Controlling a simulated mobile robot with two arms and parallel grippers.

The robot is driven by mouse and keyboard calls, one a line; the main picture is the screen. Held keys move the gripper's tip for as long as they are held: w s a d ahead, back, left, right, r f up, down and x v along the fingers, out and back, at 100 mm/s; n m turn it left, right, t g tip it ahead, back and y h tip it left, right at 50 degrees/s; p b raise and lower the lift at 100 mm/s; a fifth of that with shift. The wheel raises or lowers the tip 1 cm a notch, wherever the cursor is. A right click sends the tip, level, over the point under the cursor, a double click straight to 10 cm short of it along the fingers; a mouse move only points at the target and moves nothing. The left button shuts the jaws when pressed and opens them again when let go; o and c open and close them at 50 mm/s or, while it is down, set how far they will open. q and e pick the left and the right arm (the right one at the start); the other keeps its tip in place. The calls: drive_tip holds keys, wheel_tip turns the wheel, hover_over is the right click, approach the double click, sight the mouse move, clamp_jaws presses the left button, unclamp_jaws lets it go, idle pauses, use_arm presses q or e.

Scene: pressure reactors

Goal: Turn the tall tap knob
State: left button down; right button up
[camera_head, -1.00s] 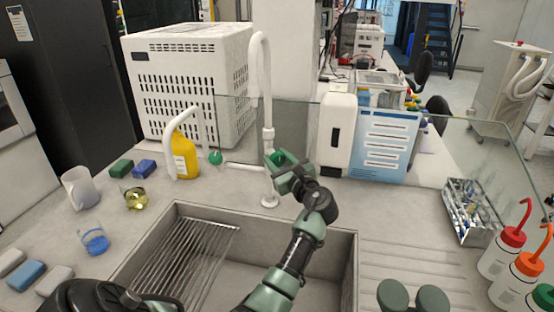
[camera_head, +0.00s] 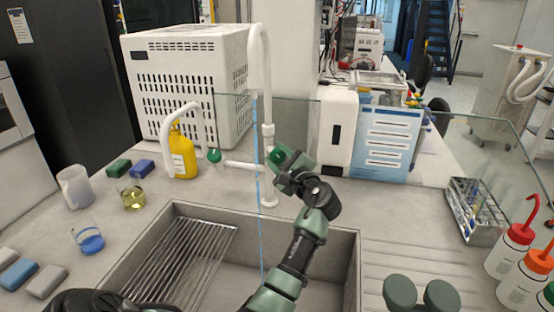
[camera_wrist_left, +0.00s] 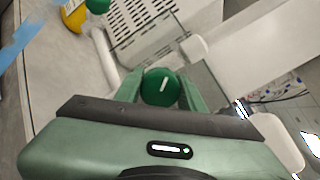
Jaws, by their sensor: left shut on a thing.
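The tall white tap (camera_head: 258,60) stands behind the sink, with a hooked spout on top. Its green knob (camera_head: 276,156) is partly hidden by my left gripper (camera_head: 284,162). In the left wrist view the round green knob (camera_wrist_left: 160,87) with a white mark sits between the two fingers of my left gripper (camera_wrist_left: 160,92), which is shut on it. A thin blue stream (camera_head: 259,210) runs straight down from the spout into the sink; a blue streak (camera_wrist_left: 20,40) also shows in the left wrist view. My right gripper does not show.
A shorter white tap (camera_head: 195,118) with another green knob (camera_head: 214,155) stands left, by a yellow bottle (camera_head: 183,155). A glass screen (camera_head: 300,125) runs behind. The sink (camera_head: 340,262) holds a rack (camera_head: 190,265). Wash bottles (camera_head: 510,250) stand right.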

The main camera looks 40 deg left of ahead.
sight(280, 159)
use_arm(q)
drive_tip(key=shift+f, duration=0.1)
idle(0.5)
drive_tip(key=c, duration=0.9)
unclamp_jaws()
drive_tip(key=shift+o, duration=0.2)
drive_tip(key=b+v, duration=0.1)
drive_tip(key=v, duration=0.6)
drive_tip(key=shift+s+d+b, duration=0.2)
drive_tip(key=shift+d+b, duration=0.1)
drive_tip(key=shift+d, duration=0.1)
